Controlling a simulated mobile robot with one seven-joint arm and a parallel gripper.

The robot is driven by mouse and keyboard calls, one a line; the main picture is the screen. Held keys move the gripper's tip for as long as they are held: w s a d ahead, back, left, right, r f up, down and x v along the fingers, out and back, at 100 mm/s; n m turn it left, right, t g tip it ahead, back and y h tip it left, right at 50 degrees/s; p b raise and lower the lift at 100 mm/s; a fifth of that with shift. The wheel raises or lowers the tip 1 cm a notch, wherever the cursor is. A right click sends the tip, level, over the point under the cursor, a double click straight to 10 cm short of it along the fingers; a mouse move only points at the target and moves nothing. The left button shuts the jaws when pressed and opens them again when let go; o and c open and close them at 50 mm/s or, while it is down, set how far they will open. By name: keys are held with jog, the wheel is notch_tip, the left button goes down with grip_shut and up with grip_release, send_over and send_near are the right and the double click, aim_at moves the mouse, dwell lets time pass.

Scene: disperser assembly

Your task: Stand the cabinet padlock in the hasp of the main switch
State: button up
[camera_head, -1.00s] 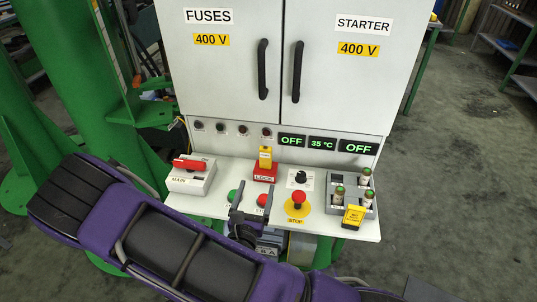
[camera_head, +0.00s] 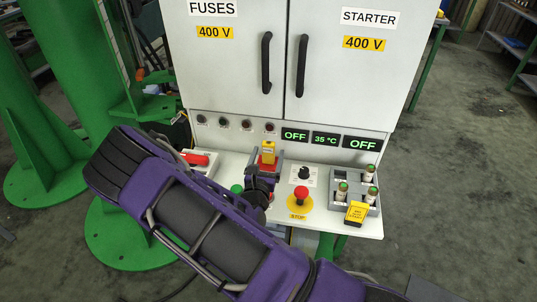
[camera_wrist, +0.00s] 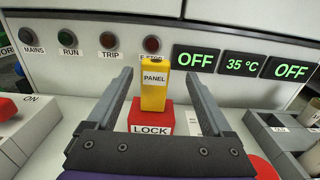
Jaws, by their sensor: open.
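The yellow cabinet padlock (camera_head: 268,150), marked PANEL, stands upright on the red LOCK block (camera_wrist: 151,117); it also shows in the wrist view (camera_wrist: 154,88). My gripper (camera_wrist: 159,75) is open, with one finger to the left and one to the right of the padlock in the wrist view. Neither finger visibly touches it; whether the padlock is fully between the tips I cannot tell. In the head view my gripper (camera_head: 263,172) is at the LOCK block and partly covers it.
The red stop button (camera_head: 301,193) on its yellow disc and a black knob (camera_head: 301,173) are right of the block. The cabinet front (camera_head: 225,75) rises behind.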

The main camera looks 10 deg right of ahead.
aim_at(268, 146)
jog(key=x, duration=0.4)
jog(key=shift+w+a+r, duration=0.1)
jog(key=shift+w+r, duration=0.1)
jog(key=shift+w, duration=0.25)
grip_shut()
